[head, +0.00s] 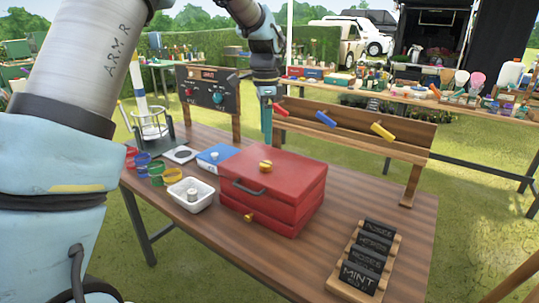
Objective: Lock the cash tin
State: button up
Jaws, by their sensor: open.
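The red cash tin (313,198) stands on the wooden table near the middle of the head view. Its lid looks closed, with a dark handle (250,187) on the front edge. A yellow knob (265,166) sits on top, and a small yellow piece (249,217) shows low on the front; I cannot tell whether that is a key or a latch. My gripper (267,130) points down above the far side of the tin, apart from the yellow knob. It is open and nothing shows in it; the finger gap is hard to see from this side.
A rail with red, blue and yellow pegs (326,118) stands behind the tin. A control panel (207,92) stands at the back left. A white tub (190,195), a blue box (215,157) and coloured cups lie left. A rack of dark signs (362,262) stands front right. Table between is clear.

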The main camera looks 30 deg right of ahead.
aim_at(266, 163)
notch_tip(266, 163, down, 10)
jog(key=shift+r+p, duration=0.2)
jog(key=shift+p, duration=1)
grip_shut()
